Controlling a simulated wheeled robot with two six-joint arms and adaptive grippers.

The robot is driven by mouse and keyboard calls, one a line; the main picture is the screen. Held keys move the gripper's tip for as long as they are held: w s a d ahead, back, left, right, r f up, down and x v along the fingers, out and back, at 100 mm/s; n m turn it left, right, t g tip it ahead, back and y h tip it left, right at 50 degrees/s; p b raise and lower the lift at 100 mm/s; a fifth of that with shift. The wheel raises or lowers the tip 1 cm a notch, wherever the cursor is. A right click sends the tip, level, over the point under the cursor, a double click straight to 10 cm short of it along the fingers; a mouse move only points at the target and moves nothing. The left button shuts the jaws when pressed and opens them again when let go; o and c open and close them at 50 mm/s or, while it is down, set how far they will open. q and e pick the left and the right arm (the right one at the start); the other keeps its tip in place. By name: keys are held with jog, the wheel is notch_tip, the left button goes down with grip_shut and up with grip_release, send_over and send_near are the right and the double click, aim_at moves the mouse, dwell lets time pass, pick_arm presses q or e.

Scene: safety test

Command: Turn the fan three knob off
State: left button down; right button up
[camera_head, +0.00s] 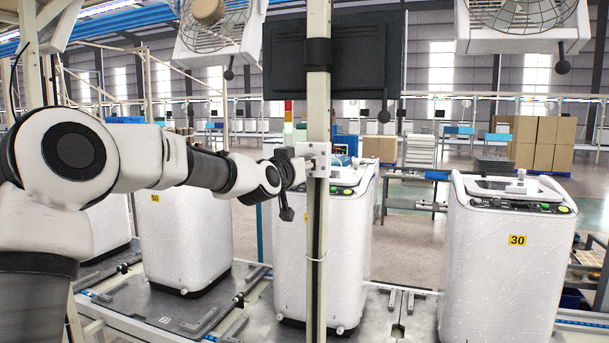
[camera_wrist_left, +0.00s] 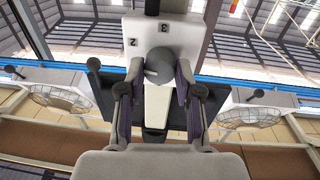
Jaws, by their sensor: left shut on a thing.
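In the left wrist view a round grey knob (camera_wrist_left: 158,66) sits on a white switch box (camera_wrist_left: 190,38) marked with the numbers 2 and 3. A small light mark shows near the knob's lower left edge. My left gripper (camera_wrist_left: 160,80) has one finger on each side of the knob and is closed on it. In the head view the white box (camera_head: 318,155) is fixed to an upright post, and my left gripper (camera_head: 290,187) reaches it from the left. The fingertips' contact is partly hidden there. My right gripper is in neither view.
Caged fans (camera_head: 217,25) hang overhead, with another at the upper right (camera_head: 522,12). A dark monitor (camera_head: 355,58) is mounted on the post (camera_head: 318,250) above the box. White wrapped washers, one marked 30 (camera_head: 510,265), stand on the conveyor line below.

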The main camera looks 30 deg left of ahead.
pick_arm(q)
jog(key=shift+n+y+b, duration=0.5)
jog(key=shift+n+b, duration=2)
jog(key=shift+n, duration=2.6)
jog(key=shift+n+y+b, duration=0.5)
jog(key=shift+n+b, duration=2)
jog(key=shift+n, duration=2.6)
jog(key=c, duration=0.8)
grip_release()
jog(key=shift+o, duration=0.2)
jog(key=shift+f, duration=0.1)
